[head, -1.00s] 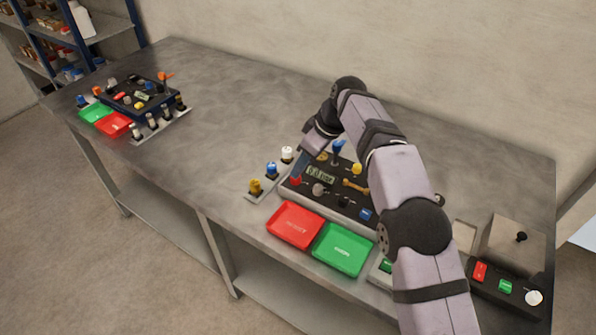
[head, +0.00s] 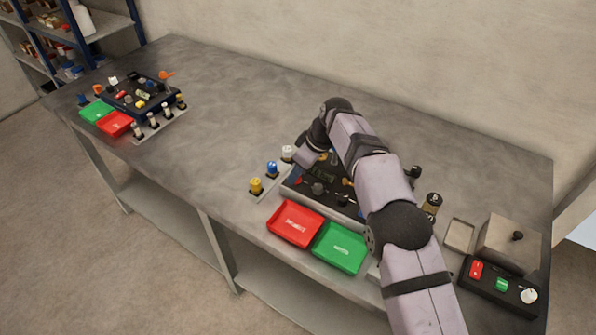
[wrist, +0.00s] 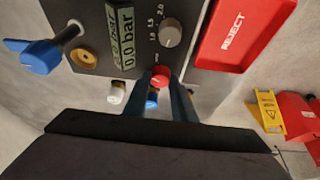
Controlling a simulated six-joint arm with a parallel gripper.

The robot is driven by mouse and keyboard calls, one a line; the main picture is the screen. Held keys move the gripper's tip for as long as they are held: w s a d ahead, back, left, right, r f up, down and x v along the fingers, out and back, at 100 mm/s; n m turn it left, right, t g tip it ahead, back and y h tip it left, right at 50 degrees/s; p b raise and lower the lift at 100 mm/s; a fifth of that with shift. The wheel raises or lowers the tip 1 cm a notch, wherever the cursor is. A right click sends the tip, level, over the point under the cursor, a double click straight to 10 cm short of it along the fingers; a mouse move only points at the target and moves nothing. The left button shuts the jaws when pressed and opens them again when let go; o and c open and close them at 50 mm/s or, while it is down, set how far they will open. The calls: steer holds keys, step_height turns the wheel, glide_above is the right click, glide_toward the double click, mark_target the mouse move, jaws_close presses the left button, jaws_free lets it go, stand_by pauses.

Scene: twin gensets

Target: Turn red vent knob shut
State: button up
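The red vent knob (wrist: 160,77) shows in the wrist view at the panel's edge, below the "0.0 bar" display (wrist: 123,35). The two fingers of my gripper (wrist: 162,82) stand on either side of the red knob. I cannot tell whether they press on it. In the head view my gripper (head: 299,176) reaches down to the left front corner of the near black panel (head: 330,197). The arm and gripper hide much of that panel, and the red knob is hard to make out there.
A grey knob (wrist: 169,34), a blue-handled valve (wrist: 40,57) and a brass port (wrist: 83,58) sit near the red knob. A red reject tray (head: 295,223) and green tray (head: 340,247) lie in front. White, blue and yellow fittings stand left. The bench middle is clear.

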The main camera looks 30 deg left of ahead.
steer(key=shift+o, duration=0.2)
steer(key=shift+m+b, duration=0.3)
steer(key=shift+b, duration=0.1)
steer(key=shift+s+m+t+b, duration=0.15)
steer(key=shift+m+t+b, duration=0.25)
steer(key=shift+m, duration=0.2)
steer(key=shift+m+t, duration=0.3)
steer(key=shift+m, duration=0.5)
steer(key=shift+s+a+r+m+t, duration=0.1)
steer(key=shift+m+t, duration=0.4)
steer(key=shift+m, duration=0.7)
steer(key=shift+m+t+h+p, duration=0.4)
steer(key=shift+m+h+p, duration=0.2)
steer(key=shift+m, duration=0.9)
steer(key=o, duration=1)
